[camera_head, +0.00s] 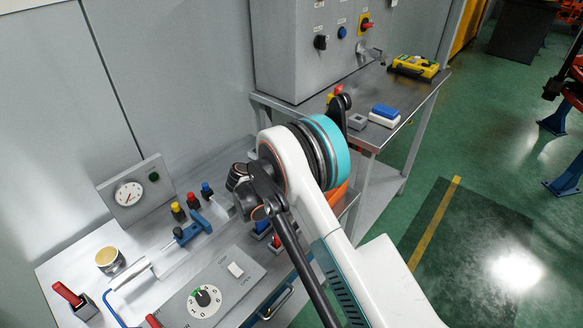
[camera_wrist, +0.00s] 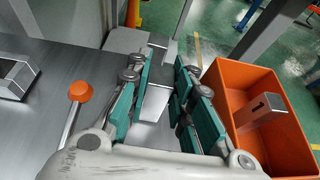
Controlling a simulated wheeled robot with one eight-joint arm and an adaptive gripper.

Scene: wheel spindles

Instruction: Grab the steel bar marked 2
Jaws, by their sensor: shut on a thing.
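In the wrist view my gripper (camera_wrist: 164,68) has its teal-padded fingers around a pale grey steel bar (camera_wrist: 155,100), which stands between the two pads. The gripper is shut on this bar. No number is readable on it, so I cannot tell its mark. That mark is too small to read. In the head view my arm hides most of the gripper and the held bar.
The orange bin (camera_wrist: 285,152) stands close to the right finger. An orange-knobbed lever (camera_wrist: 80,91) rises left of the gripper. In the head view, a dial panel (camera_head: 137,190), a switch box (camera_head: 212,287) and a yellow-topped can (camera_head: 108,259) stand on the bench at left.

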